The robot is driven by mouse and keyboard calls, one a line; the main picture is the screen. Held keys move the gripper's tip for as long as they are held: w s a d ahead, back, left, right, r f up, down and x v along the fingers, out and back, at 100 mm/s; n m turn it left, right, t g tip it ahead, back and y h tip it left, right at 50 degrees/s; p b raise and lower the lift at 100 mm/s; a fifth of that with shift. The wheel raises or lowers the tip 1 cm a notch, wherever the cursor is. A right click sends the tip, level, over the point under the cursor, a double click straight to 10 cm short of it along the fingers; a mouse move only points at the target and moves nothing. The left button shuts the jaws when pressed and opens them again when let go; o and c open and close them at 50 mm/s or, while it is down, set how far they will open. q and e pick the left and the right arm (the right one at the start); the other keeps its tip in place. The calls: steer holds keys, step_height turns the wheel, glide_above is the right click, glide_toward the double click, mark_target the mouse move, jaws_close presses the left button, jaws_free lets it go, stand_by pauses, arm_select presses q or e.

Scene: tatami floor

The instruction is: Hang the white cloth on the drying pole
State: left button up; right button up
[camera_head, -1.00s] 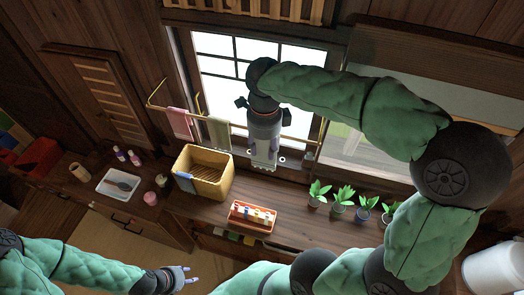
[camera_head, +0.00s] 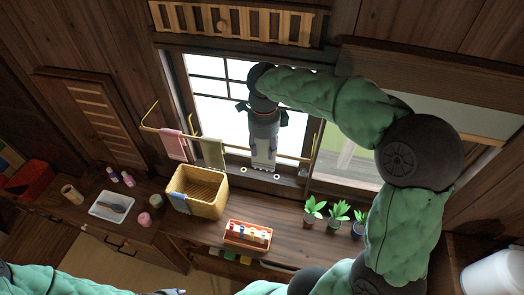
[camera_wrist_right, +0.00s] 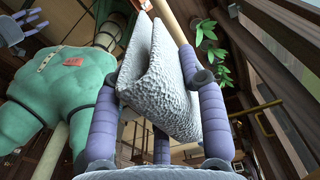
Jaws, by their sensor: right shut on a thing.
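The white cloth (camera_wrist_right: 170,80) is folded over between the purple fingers of my right gripper (camera_wrist_right: 160,100) in the right wrist view. In the head view the right gripper (camera_head: 263,150) points down in front of the window, with the pale cloth (camera_head: 263,158) at its fingers. The yellow drying pole (camera_head: 292,156) runs along the window, passing by the gripper; whether the cloth touches it I cannot tell. A pink towel (camera_head: 173,145) and a green towel (camera_head: 213,152) hang on the pole to the left. My left gripper (camera_head: 168,292) is mostly cut off at the bottom edge.
A yellow basket (camera_head: 212,207) stands on the counter below the towels. A red-orange tray of small bottles (camera_head: 248,246) and several potted plants (camera_head: 338,212) stand further right. A white tray (camera_head: 103,214) lies at left. The counter between the basket and plants is partly clear.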

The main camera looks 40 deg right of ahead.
steer(key=shift+w+d, duration=0.6)
steer(key=shift+d, duration=0.2)
steer(key=shift+a+f+b, duration=0.1)
steer(key=shift+f+b, duration=2.65)
steer(key=shift+f, duration=1.2)
steer(key=o, duration=1.2)
steer(key=shift+c, duration=0.2)
step_height(320, 180, up, 12)
